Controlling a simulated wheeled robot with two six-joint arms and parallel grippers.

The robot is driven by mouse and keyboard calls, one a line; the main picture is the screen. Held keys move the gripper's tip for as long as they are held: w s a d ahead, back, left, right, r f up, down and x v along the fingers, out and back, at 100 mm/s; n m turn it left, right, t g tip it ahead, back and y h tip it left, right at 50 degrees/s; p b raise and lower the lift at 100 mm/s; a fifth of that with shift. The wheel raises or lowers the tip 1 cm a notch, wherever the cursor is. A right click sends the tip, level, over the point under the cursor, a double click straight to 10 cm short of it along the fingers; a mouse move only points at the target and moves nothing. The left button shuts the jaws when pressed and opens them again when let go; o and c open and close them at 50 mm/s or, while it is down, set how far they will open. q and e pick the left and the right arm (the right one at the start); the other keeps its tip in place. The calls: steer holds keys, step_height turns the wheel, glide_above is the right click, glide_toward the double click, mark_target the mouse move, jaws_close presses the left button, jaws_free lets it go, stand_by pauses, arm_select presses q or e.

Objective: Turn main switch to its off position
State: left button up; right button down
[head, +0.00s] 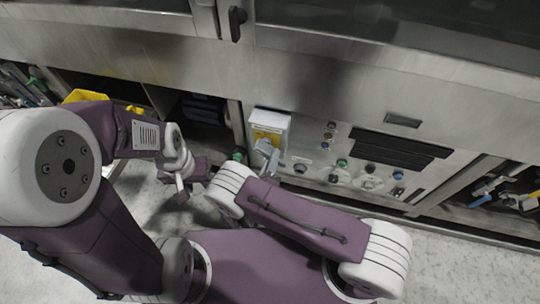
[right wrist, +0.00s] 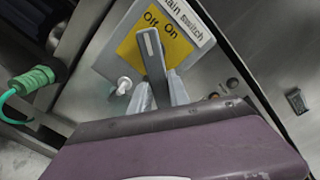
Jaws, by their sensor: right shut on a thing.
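The main switch (head: 268,122) is a pale box with a yellow plate on the steel front in the head view. In the right wrist view its yellow plate (right wrist: 178,42) reads "Off" and "On", and the grey handle (right wrist: 149,44) has its upper end just below the word "Off". My right gripper (right wrist: 160,94) is shut on the lower part of the handle; in the head view its grey fingers (head: 268,156) are at the box's lower edge. My left gripper (head: 182,181) hangs left of the switch, away from it; its opening is unclear.
Buttons and knobs (head: 368,180) and dark vent slots (head: 390,149) lie right of the switch. A green connector with a cable (right wrist: 32,80) is to the left in the right wrist view. Open bays with tools (head: 500,190) are at lower right. A yellow object (head: 85,96) stands at left.

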steer(key=n, duration=0.1)
steer(key=r+n+p, duration=0.1)
steer(key=n, duration=0.1)
steer(key=shift+s+d+r+n, duration=0.1)
steer(key=shift+d+n, duration=0.2)
steer(key=shift+d+r+n+p, duration=0.1)
steer(key=shift+r+n+p, duration=0.25)
steer(key=shift+n, duration=0.45)
steer(key=shift+r+n+p, duration=0.1)
steer(key=shift+n+p, duration=0.35)
steer(key=shift+n, duration=0.35)
steer(key=c, duration=1.2)
jaws_free()
steer(key=shift+c, duration=0.2)
